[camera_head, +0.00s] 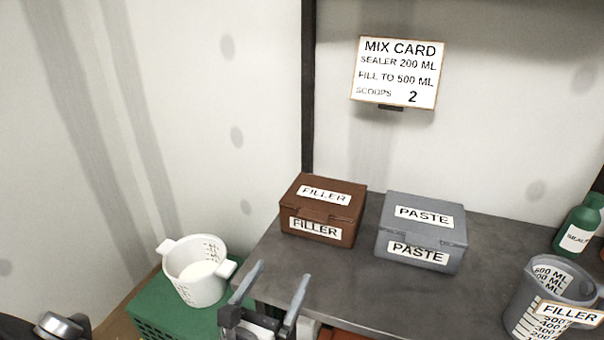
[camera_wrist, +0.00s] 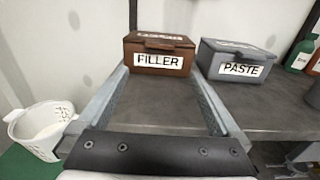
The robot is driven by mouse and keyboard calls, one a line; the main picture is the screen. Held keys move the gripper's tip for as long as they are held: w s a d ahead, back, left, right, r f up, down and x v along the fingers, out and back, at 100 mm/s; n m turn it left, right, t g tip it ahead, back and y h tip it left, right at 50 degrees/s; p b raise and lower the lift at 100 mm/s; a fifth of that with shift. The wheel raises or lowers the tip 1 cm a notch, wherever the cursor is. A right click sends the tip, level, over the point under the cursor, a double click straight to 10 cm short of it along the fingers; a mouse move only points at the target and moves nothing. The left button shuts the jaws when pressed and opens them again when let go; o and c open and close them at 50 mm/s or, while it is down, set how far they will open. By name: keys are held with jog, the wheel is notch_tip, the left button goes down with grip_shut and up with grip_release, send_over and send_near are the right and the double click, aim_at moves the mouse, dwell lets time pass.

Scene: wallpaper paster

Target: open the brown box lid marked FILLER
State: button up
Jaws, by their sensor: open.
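The brown box (camera_head: 323,210) marked FILLER stands at the back left of the grey table, its lid (camera_head: 325,192) shut. A small lip shows at the lid's front edge. In the wrist view the brown box (camera_wrist: 159,53) is ahead, between the lines of the two fingers and beyond their tips. My gripper (camera_head: 276,282) is open and empty, near the table's front left edge, apart from the box. It also shows in the wrist view (camera_wrist: 160,88).
A grey box (camera_head: 421,231) marked PASTE stands just right of the brown box. A white bucket (camera_head: 196,270) sits on a green crate (camera_head: 155,312) at left. A grey measuring jug (camera_head: 548,297) and green bottle (camera_head: 579,226) stand at right. The table (camera_head: 340,275) before the boxes is clear.

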aim_at(311, 220)
jog(key=b+x, duration=0.4)
jog(key=x, duration=1.3)
jog(key=shift+w, duration=0.1)
jog(key=shift+r, duration=0.1)
grip_shut()
